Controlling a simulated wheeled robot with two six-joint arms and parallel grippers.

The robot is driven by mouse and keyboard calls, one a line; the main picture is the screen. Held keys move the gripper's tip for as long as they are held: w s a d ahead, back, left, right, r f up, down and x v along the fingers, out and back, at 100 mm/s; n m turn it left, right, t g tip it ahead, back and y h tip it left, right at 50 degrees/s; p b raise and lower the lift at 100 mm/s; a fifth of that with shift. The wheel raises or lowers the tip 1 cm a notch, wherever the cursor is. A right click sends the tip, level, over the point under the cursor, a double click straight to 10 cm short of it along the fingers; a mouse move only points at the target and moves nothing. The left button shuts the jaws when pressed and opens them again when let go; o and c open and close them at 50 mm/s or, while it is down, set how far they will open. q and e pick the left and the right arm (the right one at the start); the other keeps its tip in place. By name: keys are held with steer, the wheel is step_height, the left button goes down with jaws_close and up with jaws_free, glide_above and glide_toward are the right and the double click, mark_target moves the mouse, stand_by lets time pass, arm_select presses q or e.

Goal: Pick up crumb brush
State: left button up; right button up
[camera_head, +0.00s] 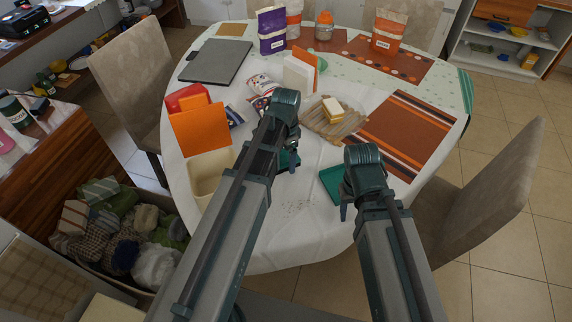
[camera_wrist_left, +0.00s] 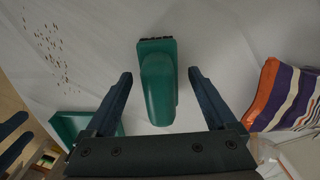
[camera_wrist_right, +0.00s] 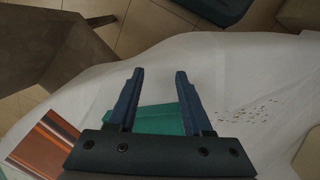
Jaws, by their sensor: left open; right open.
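The crumb brush (camera_wrist_left: 157,85) is green with dark bristles at its far end. In the left wrist view it lies on the white cloth between the spread fingers of my left gripper (camera_wrist_left: 160,88), which is open and apart from it. In the head view my left arm hides most of the brush; a green bit (camera_head: 289,159) shows beside the wrist. My right gripper (camera_wrist_right: 158,92) is open over a green dustpan (camera_wrist_right: 150,121), partly hidden behind its fingers. The dustpan also shows in the head view (camera_head: 331,184). Crumbs (camera_head: 297,207) lie on the cloth nearby.
A wooden board (camera_head: 322,128) with a yellow-white block, a striped runner (camera_head: 405,133) and a cream bin (camera_head: 207,176) surround the work area. A striped packet (camera_wrist_left: 285,97) lies right of the brush in the left wrist view. The cloth near the table's front is mostly clear.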

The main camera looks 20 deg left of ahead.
steer(key=shift+f, duration=0.1)
arm_select(q)
jaws_close()
stand_by(0.4)
steer(key=shift+r+p, duration=0.95)
steer(key=shift+p, duration=0.2)
arm_select(e)
step_height(320, 180, up, 2)
steer(key=shift+r, duration=0.1)
arm_select(q)
step_height(320, 180, up, 2)
steer(key=shift+r+p, duration=0.1)
steer(key=shift+p, duration=0.9)
arm_select(e)
steer(key=shift+r, duration=0.95)
arm_select(q)
steer(key=s+d, duration=0.2)
steer(key=d, duration=0.2)
steer(key=s+d, duration=0.2)
steer(key=d, duration=0.3)
steer(key=s+d+p, duration=0.1)
steer(key=s+d, duration=0.1)
steer(key=d, duration=0.3)
steer(key=shift+s+d+r, duration=0.25)
steer(key=shift+s+r, duration=0.15)
arm_select(e)
steer(key=shift+r, duration=0.45)
